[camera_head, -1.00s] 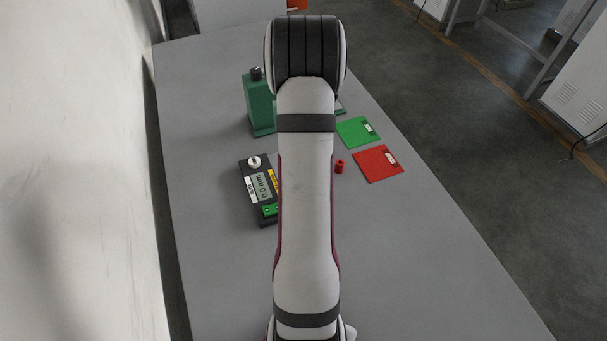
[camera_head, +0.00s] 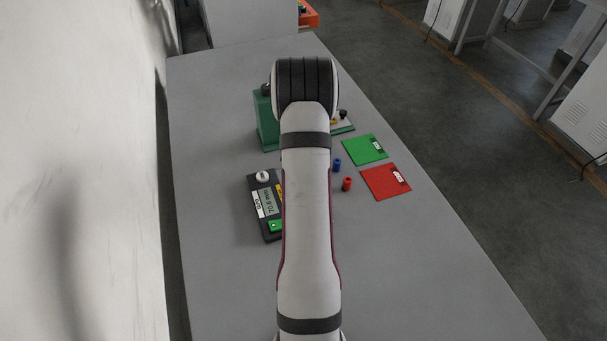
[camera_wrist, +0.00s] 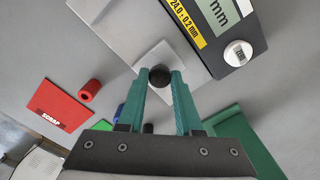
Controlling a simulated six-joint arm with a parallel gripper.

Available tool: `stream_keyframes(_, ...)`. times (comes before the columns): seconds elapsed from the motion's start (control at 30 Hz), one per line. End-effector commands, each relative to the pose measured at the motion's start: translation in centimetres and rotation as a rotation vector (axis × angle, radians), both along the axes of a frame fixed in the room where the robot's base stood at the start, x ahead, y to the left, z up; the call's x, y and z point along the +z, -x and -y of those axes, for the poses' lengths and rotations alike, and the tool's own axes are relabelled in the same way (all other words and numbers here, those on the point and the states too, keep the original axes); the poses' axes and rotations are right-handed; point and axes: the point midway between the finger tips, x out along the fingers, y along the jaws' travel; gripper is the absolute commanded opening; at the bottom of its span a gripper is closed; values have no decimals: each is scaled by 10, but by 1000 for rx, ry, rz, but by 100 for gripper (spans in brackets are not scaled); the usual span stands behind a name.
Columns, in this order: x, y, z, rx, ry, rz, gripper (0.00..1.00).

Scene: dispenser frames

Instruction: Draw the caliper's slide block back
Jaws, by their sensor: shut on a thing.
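The caliper (camera_head: 265,210) is a dark box with a display, partly behind my arm in the head view; its display reads about 70.8 mm. In the wrist view its body (camera_wrist: 215,62) is at the upper right, with a yellow label reading 24.0±0.2 mm. The slide block (camera_wrist: 148,58) shows as a light grey square beside the body. My gripper (camera_wrist: 160,74) has teal fingers shut on the black knob (camera_wrist: 160,77) over the block. My gripper and the block are hidden behind my arm in the head view.
A green dispenser (camera_head: 266,125) stands behind the caliper. A blue cylinder (camera_head: 337,165) and a red cylinder (camera_head: 347,184) stand right of my arm, near a green mat (camera_head: 364,149) and a red mat (camera_head: 384,181). The front right of the table is clear.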

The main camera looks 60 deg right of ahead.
Motion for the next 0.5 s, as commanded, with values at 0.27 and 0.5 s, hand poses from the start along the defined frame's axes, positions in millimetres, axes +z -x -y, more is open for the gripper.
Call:
stream_keyframes(0.27, 2, -4, 3, 6, 14, 9, 62)
stream_keyframes(0.5, 1, -3, 2, 4, 10, 7, 64)
